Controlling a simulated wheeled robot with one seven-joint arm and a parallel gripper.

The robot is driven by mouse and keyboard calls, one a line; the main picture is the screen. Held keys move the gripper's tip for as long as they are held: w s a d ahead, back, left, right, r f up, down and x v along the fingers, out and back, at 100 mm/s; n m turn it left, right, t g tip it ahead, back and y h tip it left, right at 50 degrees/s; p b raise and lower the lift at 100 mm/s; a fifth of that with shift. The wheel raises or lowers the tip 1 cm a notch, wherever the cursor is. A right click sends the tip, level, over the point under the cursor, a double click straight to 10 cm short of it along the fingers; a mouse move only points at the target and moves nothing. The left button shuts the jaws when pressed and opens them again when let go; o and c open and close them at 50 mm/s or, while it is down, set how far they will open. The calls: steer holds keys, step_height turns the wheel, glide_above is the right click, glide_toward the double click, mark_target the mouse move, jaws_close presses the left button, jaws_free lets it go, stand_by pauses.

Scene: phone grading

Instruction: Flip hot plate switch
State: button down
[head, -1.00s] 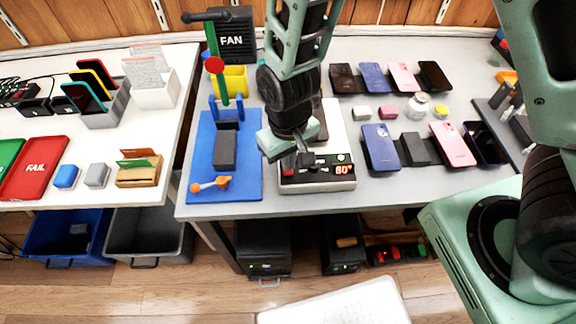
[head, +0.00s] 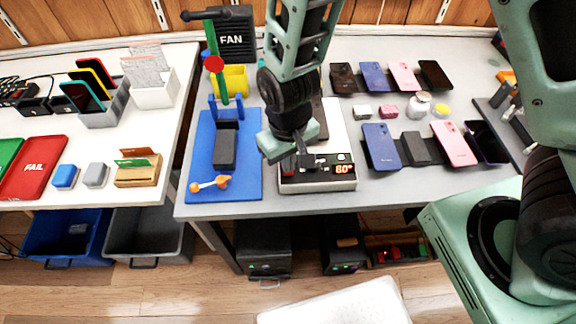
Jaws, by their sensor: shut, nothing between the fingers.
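The hot plate (head: 340,132) is a white box on the right desk, with a dark front panel. The panel's red display (head: 343,169) reads about 80°. My gripper (head: 302,158) points down over the left part of the front panel, its fingers shut and empty. The fingers and wrist hide part of the panel and plate. I cannot make out the switch's position clearly, nor whether the fingertips touch it.
A blue mat (head: 203,178) with a dark block (head: 225,149) and an orange-handled tool (head: 210,184) lies left of the hot plate. A black FAN box (head: 235,36) stands behind. Several phones, such as a pink one (head: 453,144), lie to the right.

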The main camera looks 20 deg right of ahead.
steer(key=shift+f+b, duration=0.3)
steer(key=shift+f, duration=0.25)
steer(key=shift+r, duration=0.1)
step_height(320, 180, up, 7)
steer(key=p, duration=0.6)
steer(key=shift+p, duration=0.4)
stand_by(0.4)
steer(key=s+d+r+n, duration=0.2)
steer(key=s+r, duration=0.4)
steer(key=r, duration=0.3)
steer(key=s+d+r+n, duration=0.2)
steer(key=s+r, duration=0.5)
steer(key=r, duration=0.2)
steer(key=shift+d+r+y, duration=0.15)
steer(key=shift+r+y, duration=0.15)
steer(key=shift+r, duration=0.1)
